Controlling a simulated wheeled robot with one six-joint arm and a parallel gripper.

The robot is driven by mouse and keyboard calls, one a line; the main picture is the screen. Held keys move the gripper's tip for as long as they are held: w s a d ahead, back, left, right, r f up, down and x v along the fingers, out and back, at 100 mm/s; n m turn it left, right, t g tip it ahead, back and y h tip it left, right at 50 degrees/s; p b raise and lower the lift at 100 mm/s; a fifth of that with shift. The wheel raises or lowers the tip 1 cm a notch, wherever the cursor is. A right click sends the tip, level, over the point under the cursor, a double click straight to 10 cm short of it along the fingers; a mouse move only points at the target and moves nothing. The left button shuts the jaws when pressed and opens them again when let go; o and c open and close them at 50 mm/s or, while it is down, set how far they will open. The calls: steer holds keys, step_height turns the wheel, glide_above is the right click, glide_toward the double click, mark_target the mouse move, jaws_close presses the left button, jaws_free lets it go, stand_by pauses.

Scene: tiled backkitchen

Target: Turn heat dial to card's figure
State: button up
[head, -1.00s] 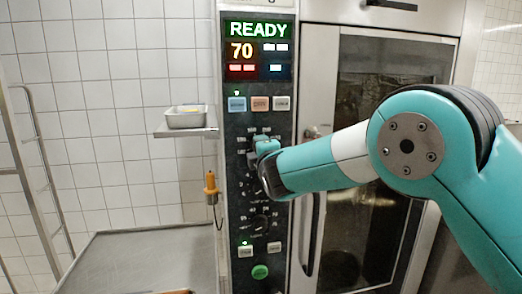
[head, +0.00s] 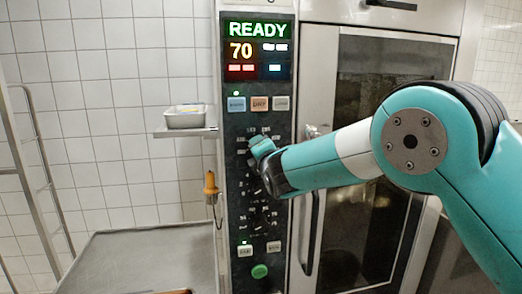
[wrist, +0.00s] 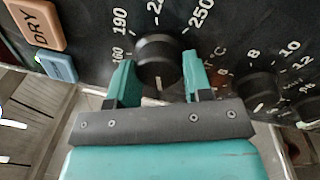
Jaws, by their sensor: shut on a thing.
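The heat dial (wrist: 158,50) is a round black knob with printed figures around it, among them 160, 190 and 250, in the wrist view. A white mark shows on its near lower side. My gripper (wrist: 158,78) is shut on the dial, one teal finger on each side. In the head view my gripper (head: 262,148) is at the upper dial of the oven's black control panel (head: 232,185) and hides most of that dial. The display (head: 257,50) reads READY and 70. I cannot make out a card with a figure.
Another dial (wrist: 258,84) with 8, 10 and 12 is close beside my gripper. Mode buttons, one marked DRY (wrist: 38,22), sit above the heat dial. A metal pan (head: 186,118) stands on a small shelf. An orange-handled probe (head: 210,186) hangs left of the panel. The oven door handle (head: 308,235) is at right.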

steer(key=o, duration=0.9)
steer(key=shift+a, duration=0.1)
steer(key=b+v, duration=0.7)
steer(key=v, duration=1)
steer(key=shift+s+f, duration=0.1)
steer(key=shift+s, duration=0.2)
